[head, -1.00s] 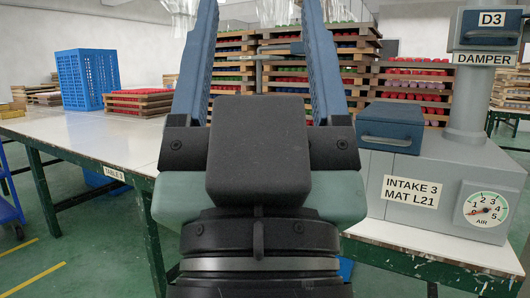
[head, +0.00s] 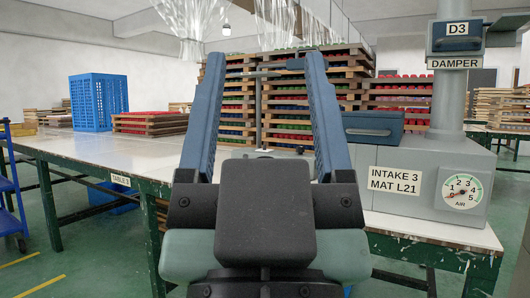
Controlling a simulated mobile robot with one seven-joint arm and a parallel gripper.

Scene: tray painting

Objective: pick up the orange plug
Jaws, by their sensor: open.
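I cannot make out an orange plug in the head view. My gripper (head: 264,62) stands upright in the middle of the picture, in front of the table. Its two long blue fingers are wide apart, with nothing held between them. My gripper's dark body and fingers hide part of the white table (head: 110,152) and whatever lies behind them.
A blue crate (head: 98,103) and stacked trays (head: 150,122) stand at the table's left. A grey intake unit (head: 418,170) with a blue drawer (head: 372,128), gauge (head: 461,190) and damper pipe (head: 449,95) stands at right. Tray stacks (head: 400,98) rise behind.

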